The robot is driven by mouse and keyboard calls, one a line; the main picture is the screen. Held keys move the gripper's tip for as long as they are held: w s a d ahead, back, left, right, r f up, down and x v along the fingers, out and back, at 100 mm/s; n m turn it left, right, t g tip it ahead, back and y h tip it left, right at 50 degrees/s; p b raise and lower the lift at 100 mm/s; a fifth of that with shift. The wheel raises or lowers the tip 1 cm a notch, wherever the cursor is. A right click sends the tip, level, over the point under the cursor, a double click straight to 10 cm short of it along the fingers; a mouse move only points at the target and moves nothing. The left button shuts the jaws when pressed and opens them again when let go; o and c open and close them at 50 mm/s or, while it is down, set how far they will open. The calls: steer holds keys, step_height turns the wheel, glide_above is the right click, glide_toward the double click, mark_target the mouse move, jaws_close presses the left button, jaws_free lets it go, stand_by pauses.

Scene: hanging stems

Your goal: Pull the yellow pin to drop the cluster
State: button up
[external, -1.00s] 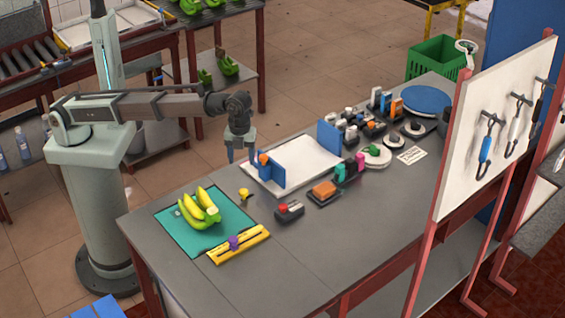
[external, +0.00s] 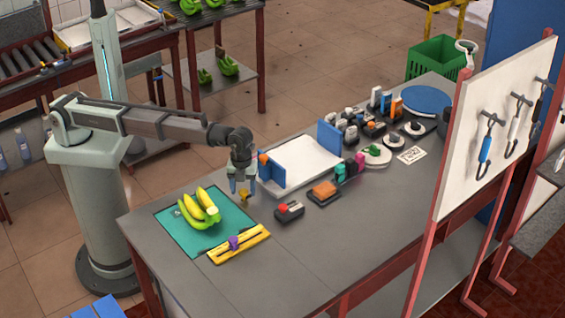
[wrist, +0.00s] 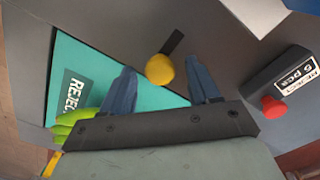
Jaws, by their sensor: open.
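The yellow pin (external: 243,196) stands on the grey table just right of the teal mat (external: 178,228). In the wrist view its round yellow head (wrist: 160,69) shows between my two blue fingers, nearer the left one, with a dark slot beside it. My gripper (external: 243,186) is open, pointing down just above the pin; in the wrist view my gripper (wrist: 165,82) has a gap on both sides of the head. I cannot tell how high the fingertips are. The banana cluster (external: 202,208), yellow and green, lies on the teal mat.
A yellow tray with a purple piece (external: 238,244) lies in front of the mat. A black box with a red button (external: 289,210) is right of the pin. A white board with blue uprights (external: 300,165) stands behind. The front table is clear.

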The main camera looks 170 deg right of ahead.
stand_by(0.3)
jaws_close()
stand_by(0.4)
